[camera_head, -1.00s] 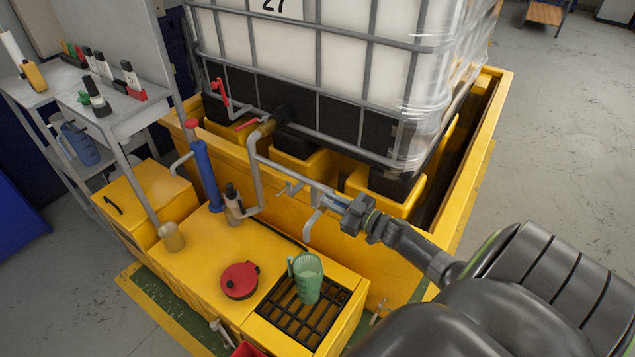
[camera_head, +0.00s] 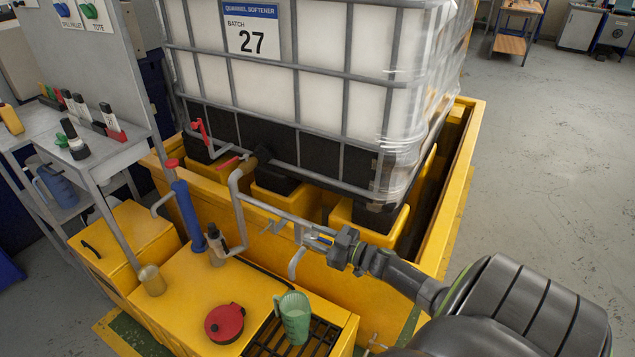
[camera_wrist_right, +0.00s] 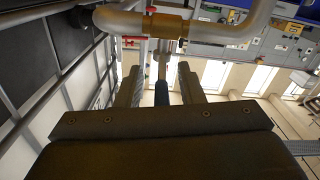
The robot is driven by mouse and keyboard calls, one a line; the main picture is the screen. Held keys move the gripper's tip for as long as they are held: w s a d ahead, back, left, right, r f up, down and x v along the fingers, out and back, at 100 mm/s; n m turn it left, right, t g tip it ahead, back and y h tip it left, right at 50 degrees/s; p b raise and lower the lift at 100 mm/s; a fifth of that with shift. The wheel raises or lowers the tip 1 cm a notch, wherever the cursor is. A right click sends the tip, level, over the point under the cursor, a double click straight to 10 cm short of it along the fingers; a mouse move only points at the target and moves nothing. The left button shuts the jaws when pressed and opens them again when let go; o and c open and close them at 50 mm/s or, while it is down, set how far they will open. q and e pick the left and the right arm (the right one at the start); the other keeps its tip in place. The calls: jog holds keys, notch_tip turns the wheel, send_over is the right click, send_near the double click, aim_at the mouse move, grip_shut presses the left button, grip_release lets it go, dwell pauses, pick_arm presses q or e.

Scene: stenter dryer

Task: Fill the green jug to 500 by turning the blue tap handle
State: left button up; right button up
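The green jug (camera_head: 294,320) stands upright on the black drain grate (camera_head: 265,342) in the head view. Its fill level cannot be read. The tap spout (camera_head: 295,263) comes off a grey pipe above and behind the jug. My right gripper (camera_head: 322,240) is at the tap, right of the spout. In the right wrist view the blue tap handle (camera_wrist_right: 161,94) lies between the two fingers of my right gripper (camera_wrist_right: 160,82), with a gap on each side. The fingers are open around it, not closed on it. My left gripper is not in view.
The caged white tank (camera_head: 310,95) fills the back. The floor at right is clear.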

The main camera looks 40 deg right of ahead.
jog(key=shift+s, duration=0.1)
jog(key=b+v, duration=0.2)
jog(key=v, duration=1.5)
jog(key=shift+b, duration=0.3)
jog(key=shift+s, duration=0.1)
jog(key=s+a+f+m+g+h, duration=0.1)
jog(key=s+f+m+g+h, duration=0.4)
jog(key=f, duration=0.9)
jog(key=s+a+f+m+g+h, duration=0.1)
jog(key=s+f+g+h, duration=0.35)
jog(key=f, duration=0.95)
jog(key=s+a+f+g+y, duration=0.1)
jog(key=s+a+f+g, duration=0.2)
jog(key=s+a+f, duration=0.4)
jog(key=s+a+f+g+y, duration=0.2)
jog(key=s+a+f, duration=0.4)
jog(key=s+a, duration=0.4)
jog(key=shift+s+a+f+g, duration=0.25)
jog(key=shift+a+f+g, duration=0.1)
jog(key=shift+a+g, duration=0.5)
